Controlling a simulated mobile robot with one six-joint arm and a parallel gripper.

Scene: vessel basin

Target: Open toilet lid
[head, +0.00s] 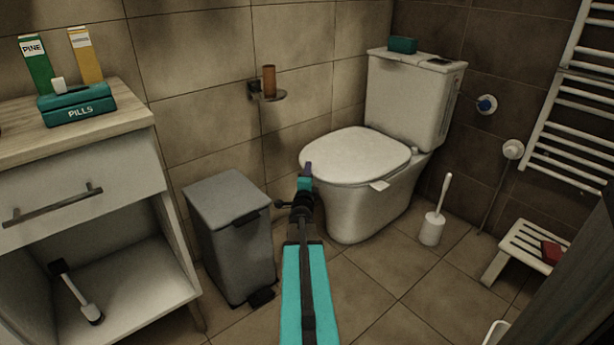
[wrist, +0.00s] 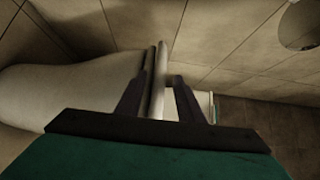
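The toilet (head: 370,205) stands against the far wall, with its white lid (head: 355,153) down flat over the bowl. My gripper (head: 307,170) is at the lid's near left edge in the head view. In the wrist view, turned on its side, the fingers of my gripper (wrist: 159,80) stand apart. The lid's edge (wrist: 160,75) runs between them, with the seat edge (wrist: 149,72) beside it and the bowl (wrist: 65,90) at left. I cannot tell whether either finger touches the lid.
A grey pedal bin (head: 230,235) stands left of my arm. A wall holder with a brown cup (head: 269,82) hangs above. A toilet brush (head: 433,225) and a slatted stool (head: 530,245) are at right. A teal box (head: 403,45) sits on the cistern (head: 410,95).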

